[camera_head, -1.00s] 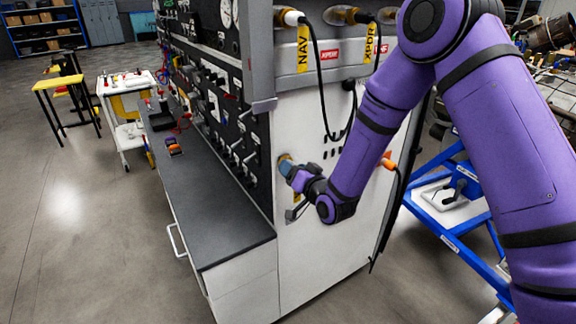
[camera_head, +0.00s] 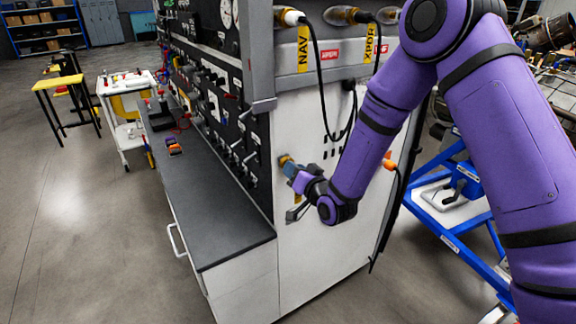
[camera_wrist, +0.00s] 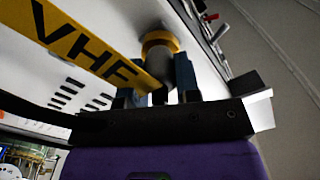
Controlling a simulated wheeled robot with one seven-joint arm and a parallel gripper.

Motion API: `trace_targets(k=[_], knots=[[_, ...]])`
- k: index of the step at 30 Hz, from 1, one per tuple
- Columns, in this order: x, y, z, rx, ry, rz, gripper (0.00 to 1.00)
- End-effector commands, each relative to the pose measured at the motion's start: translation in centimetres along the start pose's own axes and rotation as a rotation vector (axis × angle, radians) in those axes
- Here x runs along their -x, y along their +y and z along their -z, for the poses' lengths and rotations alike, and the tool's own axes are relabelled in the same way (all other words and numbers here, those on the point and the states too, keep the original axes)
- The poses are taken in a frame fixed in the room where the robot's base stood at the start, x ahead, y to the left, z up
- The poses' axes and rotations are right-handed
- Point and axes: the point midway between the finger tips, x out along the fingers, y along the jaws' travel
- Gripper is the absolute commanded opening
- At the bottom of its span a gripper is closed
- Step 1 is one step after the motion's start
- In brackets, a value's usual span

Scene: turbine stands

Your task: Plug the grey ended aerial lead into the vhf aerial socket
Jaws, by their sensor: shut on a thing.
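My gripper (camera_head: 291,169) is at the white side panel of the test stand, just in front of the brass VHF aerial socket (camera_head: 284,159). In the wrist view its blue-grey fingers (camera_wrist: 159,80) are shut on the grey ended aerial lead (camera_wrist: 158,56). The grey end lines up with the brass rim of the socket (camera_wrist: 160,37) and appears to meet it. How deep it sits cannot be told. The yellow VHF label (camera_wrist: 85,42) runs beside the socket. In the head view the fingers mostly hide the lead's end.
An orange-ended lead (camera_head: 389,161) is at the panel's right. A white-ended lead (camera_head: 291,17) is at the NAV socket above, its black cable looping down the panel. A dark bench top (camera_head: 225,220) lies left. A blue frame (camera_head: 455,205) stands right.

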Motion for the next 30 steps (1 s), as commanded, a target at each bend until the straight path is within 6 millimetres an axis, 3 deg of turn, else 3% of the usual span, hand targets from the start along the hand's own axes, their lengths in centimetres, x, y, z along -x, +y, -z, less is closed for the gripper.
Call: trace_targets(k=[19,30], knots=[[0.9,0.0,0.0,0.000,0.001,0.000,0.00],[2.7,0.0,0.1,0.000,0.002,0.000,0.00]])
